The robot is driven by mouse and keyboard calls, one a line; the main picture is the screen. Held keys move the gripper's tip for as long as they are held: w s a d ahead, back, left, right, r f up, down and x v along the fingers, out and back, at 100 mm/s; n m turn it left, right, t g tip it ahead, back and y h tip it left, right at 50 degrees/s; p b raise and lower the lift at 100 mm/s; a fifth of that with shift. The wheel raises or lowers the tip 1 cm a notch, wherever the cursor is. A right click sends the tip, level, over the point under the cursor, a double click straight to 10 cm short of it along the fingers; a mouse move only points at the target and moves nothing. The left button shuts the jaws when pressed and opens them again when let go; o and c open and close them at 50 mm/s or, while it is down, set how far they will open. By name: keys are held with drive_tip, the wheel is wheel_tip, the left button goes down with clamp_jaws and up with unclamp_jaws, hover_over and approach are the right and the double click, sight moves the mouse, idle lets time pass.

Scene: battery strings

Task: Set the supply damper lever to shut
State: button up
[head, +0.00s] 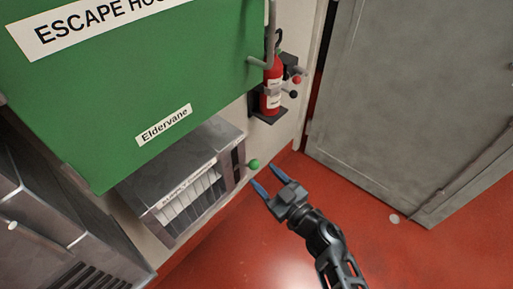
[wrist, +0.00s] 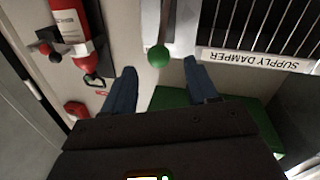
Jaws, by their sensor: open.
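The supply damper (head: 192,150) is a grey box with a slatted grille, low on the wall under a green cabinet. Its label (wrist: 258,59) reads upside down in the wrist view. The lever's green ball knob (head: 253,164) sticks out at the box's right end, by a dark slot (head: 239,164). My gripper (head: 263,176) is open and empty, just in front of the knob. In the wrist view the knob (wrist: 158,56) shows between and slightly beyond my two blue fingertips (wrist: 159,66). Neither finger visibly touches it. Most of the lever's shaft is hidden behind the knob.
A green cabinet (head: 140,80) marked "Eldervane" overhangs the damper. A red fire extinguisher (head: 271,88) hangs on the wall right of it, near red and black knobs (head: 295,86). A grey door (head: 410,90) stands at the right.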

sight(253, 163)
drive_tip(key=b+x, duration=0.2)
drive_tip(key=x, duration=0.4)
drive_tip(key=shift+w+a+f, duration=0.1)
drive_tip(key=shift+w, duration=0.25)
drive_tip(key=shift+w+a+b, duration=0.35)
drive_tip(key=shift+w+a, duration=0.15)
drive_tip(key=shift+c, duration=0.3)
clamp_jaws()
